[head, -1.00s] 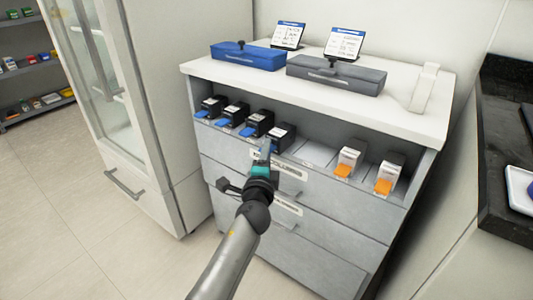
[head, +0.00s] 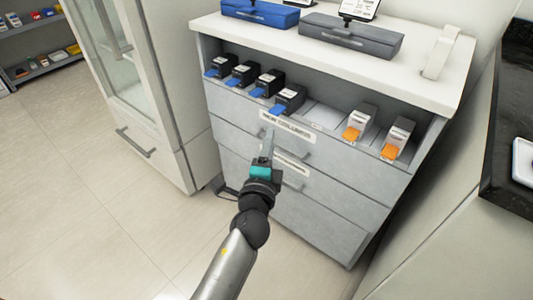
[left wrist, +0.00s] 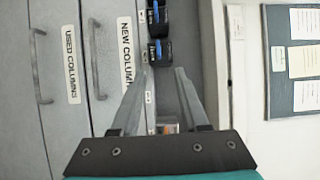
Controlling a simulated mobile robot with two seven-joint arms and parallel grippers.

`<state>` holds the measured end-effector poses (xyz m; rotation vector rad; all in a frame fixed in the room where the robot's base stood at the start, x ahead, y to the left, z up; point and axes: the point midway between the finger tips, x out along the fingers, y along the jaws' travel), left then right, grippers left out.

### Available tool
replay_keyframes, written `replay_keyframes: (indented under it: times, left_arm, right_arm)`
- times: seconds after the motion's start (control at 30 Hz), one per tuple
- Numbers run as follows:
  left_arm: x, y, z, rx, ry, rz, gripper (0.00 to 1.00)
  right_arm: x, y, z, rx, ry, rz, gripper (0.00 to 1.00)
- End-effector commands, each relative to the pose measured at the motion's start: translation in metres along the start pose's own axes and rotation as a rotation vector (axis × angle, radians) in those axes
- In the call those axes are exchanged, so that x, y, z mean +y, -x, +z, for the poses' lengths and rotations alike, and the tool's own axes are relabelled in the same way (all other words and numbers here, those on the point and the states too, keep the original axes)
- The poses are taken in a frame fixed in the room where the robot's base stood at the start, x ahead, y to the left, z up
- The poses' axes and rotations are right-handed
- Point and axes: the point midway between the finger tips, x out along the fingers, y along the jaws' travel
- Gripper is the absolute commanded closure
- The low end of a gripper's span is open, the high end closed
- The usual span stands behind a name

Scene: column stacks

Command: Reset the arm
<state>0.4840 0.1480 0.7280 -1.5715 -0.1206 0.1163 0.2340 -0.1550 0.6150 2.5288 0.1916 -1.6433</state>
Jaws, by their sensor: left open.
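My left gripper (head: 267,150) is in front of the grey drawer cabinet (head: 335,196), just below the open shelf. In the left wrist view its two fingers (left wrist: 163,75) are spread apart with nothing visible held between them. The arm comes up from the bottom of the head view. Behind the fingers is the drawer front labelled "NEW COLUMNS" (head: 288,126), partly covered by the gripper in the head view. My right gripper is not in view.
Several black boxes with blue fronts (head: 289,99) stand on the shelf, with white-and-orange boxes (head: 397,138) to their right. A blue case (head: 260,12) and a grey case (head: 350,38) lie on top. A glass-door cabinet (head: 118,60) stands left. The floor (head: 90,200) at left is clear.

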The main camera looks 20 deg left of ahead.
Motion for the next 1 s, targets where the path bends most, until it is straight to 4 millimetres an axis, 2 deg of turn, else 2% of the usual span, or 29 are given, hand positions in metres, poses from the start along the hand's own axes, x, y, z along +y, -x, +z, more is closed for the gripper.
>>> replay_keyframes:
  times: [0.1,0.23,0.57,0.67,0.77,0.9,1.0]
  left_arm:
    - [0.001,0.017,0.000,0.000,0.001,0.002,0.55]
    - [0.001,0.029,0.000,0.001,0.001,0.001,0.55]
    - [0.000,0.037,0.001,-0.004,0.007,0.001,0.55]
    - [0.002,0.041,0.012,-0.040,0.060,0.020,0.55]
    - [0.009,0.050,0.036,-0.120,0.190,0.073,0.55]
    - [0.033,0.074,0.071,-0.273,0.460,0.209,0.55]
    - [0.053,0.098,0.084,-0.372,0.650,0.333,0.55]
  right_arm:
    - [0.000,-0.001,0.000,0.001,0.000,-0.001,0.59]
    - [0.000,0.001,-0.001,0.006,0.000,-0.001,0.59]
    - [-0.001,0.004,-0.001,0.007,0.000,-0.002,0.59]
    - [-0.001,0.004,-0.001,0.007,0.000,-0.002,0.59]
    - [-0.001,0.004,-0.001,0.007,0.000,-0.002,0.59]
    - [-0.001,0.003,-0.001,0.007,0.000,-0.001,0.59]
    - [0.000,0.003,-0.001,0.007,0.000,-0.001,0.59]
